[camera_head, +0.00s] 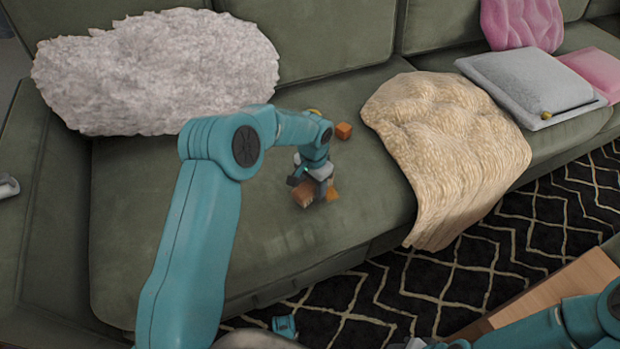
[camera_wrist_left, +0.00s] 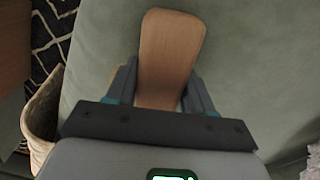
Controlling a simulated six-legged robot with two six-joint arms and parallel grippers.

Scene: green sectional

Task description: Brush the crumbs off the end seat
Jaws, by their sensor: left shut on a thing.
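The end seat (camera_head: 140,215) is the green sofa cushion on the left of the head view. My left gripper (camera_head: 312,180) is low over its front part, shut on a wooden brush (camera_head: 304,194). In the left wrist view the brush's flat wooden body (camera_wrist_left: 170,50) sits between the two fingers. An orange crumb-like cube (camera_head: 343,130) lies on the seat beyond the gripper. A yellow-orange piece (camera_head: 333,194) shows right beside the brush, and a yellow bit (camera_head: 314,111) shows behind my wrist, partly hidden.
A fluffy grey-white pillow (camera_head: 155,72) lies at the seat's back left. A cream throw (camera_head: 447,150) drapes over the seat's right side. A grey cushion (camera_head: 528,85) with a small yellow object lies farther right. A patterned rug (camera_head: 470,270) and a wooden surface (camera_head: 545,295) are in front.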

